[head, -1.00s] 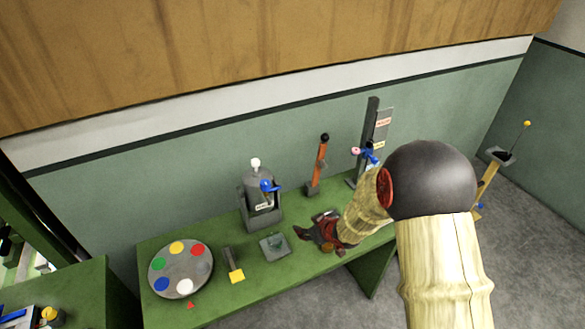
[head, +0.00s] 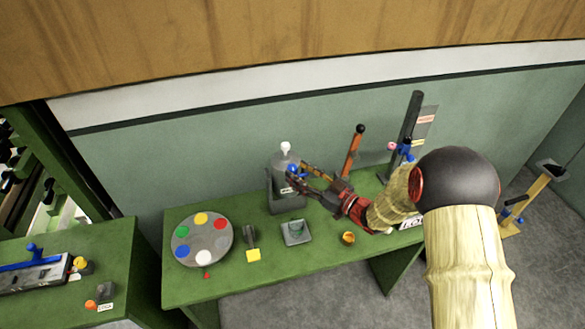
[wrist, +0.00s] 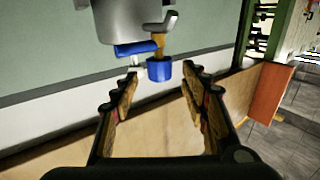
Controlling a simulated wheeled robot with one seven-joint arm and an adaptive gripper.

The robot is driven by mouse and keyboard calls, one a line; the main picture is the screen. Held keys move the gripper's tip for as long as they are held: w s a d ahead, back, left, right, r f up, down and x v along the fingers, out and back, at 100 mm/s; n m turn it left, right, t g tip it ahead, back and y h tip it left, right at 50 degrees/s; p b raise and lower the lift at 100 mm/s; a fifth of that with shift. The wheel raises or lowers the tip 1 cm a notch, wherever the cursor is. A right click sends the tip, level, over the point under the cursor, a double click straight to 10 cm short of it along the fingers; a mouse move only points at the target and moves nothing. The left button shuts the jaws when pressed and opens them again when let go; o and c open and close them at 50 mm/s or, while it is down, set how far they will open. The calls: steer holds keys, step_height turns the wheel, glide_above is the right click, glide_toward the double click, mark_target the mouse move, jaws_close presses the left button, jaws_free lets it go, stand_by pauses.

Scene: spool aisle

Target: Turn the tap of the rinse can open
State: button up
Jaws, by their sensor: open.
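The rinse can (head: 285,158) is a grey can with a white knob, standing in a dark holder at the back of the green table. Its blue tap (head: 293,170) is on its front. The wrist view is upside down and shows the can (wrist: 121,20), a brass-coloured stem (wrist: 160,46), a blue bar (wrist: 136,49) and a blue round piece (wrist: 159,70). My gripper (head: 297,174) is open in front of the tap. In the wrist view its fingertips (wrist: 161,76) lie either side of the blue round piece; contact cannot be told.
A round palette (head: 202,240) with coloured discs, a yellow-ended tool (head: 253,254), a square grey dish (head: 296,233) and an orange cup (head: 348,238) stand along the table. An orange lever (head: 352,152) and a dark post (head: 412,122) rise at the back right.

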mark_target(292, 167)
steer(key=shift+x, duration=1.7)
steer(key=shift+c, duration=0.4)
jaws_close()
